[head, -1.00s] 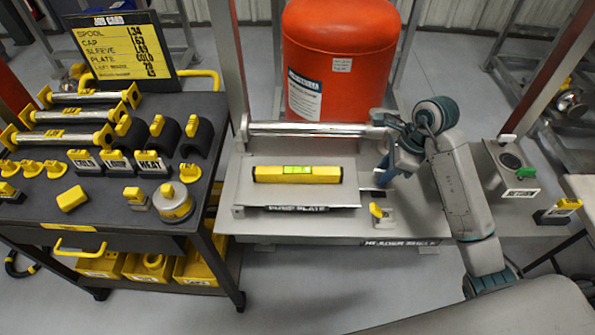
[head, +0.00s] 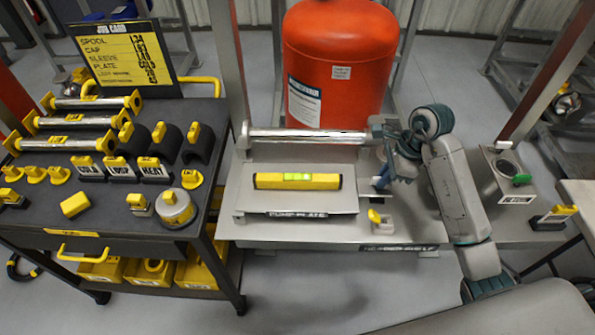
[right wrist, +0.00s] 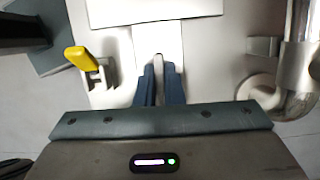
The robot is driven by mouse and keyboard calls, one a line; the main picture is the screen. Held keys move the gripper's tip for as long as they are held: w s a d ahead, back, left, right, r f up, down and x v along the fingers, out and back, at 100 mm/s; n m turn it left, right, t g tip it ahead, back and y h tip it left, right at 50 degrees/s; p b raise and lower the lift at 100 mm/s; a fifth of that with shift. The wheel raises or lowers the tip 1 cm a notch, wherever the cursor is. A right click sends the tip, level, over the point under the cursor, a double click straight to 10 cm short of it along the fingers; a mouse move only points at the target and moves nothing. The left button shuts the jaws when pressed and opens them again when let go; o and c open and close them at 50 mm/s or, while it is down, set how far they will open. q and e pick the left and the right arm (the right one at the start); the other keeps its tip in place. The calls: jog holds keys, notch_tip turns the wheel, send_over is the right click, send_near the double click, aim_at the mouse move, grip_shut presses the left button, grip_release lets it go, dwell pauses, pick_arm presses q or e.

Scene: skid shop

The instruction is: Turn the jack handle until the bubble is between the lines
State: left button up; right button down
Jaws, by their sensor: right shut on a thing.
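A yellow spirit level (head: 298,181) with a green vial lies across the grey pump plate (head: 300,204) in the head view. The vial is too small to tell where its bubble sits against the lines. My right gripper (head: 381,184) points down at the plate's right end, beside the level and apart from it. In the right wrist view its blue fingers (right wrist: 161,86) are nearly together on a small grey part, apparently the jack handle, mostly hidden between them. My left gripper is not in view.
A yellow-tabbed block (head: 377,218) stands just in front of my right gripper. A steel bar (head: 308,136) runs behind the plate, before a red tank (head: 338,70). A dark parts table (head: 110,215) stands left; a grey box with a green knob (head: 521,180) stands right.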

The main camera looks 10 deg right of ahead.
jog(key=shift+r+n+p, duration=0.15)
jog(key=shift+n+p, duration=0.55)
jog(key=shift+p, duration=0.05)
jog(key=shift+n+g+p, duration=0.3)
jog(key=shift+n+p, duration=0.1)
jog(key=shift+p, duration=0.25)
jog(key=shift+n+p, duration=0.6)
jog(key=shift+p, duration=0.2)
jog(key=shift+n+g+p, duration=0.4)
jog(key=shift+n+p, duration=0.2)
jog(key=shift+p, duration=0.2)
jog(key=shift+w, duration=0.1)
